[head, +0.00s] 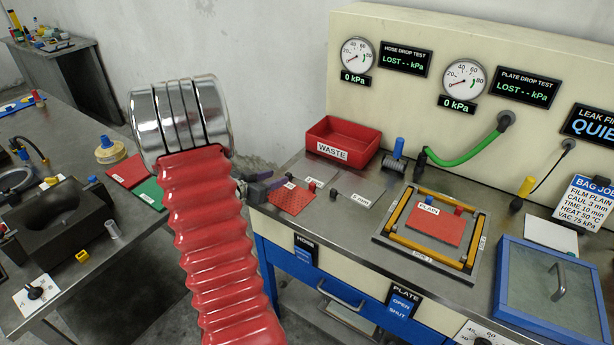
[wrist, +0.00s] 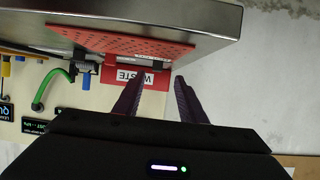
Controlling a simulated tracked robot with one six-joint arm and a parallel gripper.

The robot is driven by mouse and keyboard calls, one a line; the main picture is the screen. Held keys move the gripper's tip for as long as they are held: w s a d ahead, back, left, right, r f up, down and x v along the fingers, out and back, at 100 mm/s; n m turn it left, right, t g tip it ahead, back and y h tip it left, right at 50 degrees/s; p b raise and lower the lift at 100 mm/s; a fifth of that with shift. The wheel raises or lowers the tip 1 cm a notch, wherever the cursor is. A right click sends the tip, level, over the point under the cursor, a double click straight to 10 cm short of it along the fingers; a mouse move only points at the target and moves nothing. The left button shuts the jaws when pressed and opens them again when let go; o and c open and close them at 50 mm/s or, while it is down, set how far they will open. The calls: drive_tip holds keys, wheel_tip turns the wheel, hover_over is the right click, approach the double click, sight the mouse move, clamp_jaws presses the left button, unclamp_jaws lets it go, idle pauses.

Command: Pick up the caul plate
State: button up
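Two grey caul plates with small dark knobs lie on the press bench: the left one (head: 324,174) and the right one (head: 372,188). My gripper (head: 270,184) is at the left edge of the bench, beside the red perforated sheet (head: 291,199) and left of both plates. In the wrist view its two purple fingers (wrist: 159,77) are apart with nothing between them. The perforated sheet (wrist: 120,40) and bench edge show beyond them; no caul plate shows clearly there.
A red WASTE bin (head: 342,142) stands behind the plates. To the right are a framed plate with a red PLAIN sheet (head: 436,224), a green hose (head: 465,155) and a blue-framed lid (head: 550,285). A job card (head: 584,203) reads CAUL 3 mm.

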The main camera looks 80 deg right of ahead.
idle(0.3)
drive_tip(key=shift+x, duration=2.65)
drive_tip(key=shift+s+a, duration=0.1)
drive_tip(key=shift+c, duration=0.3)
clamp_jaws()
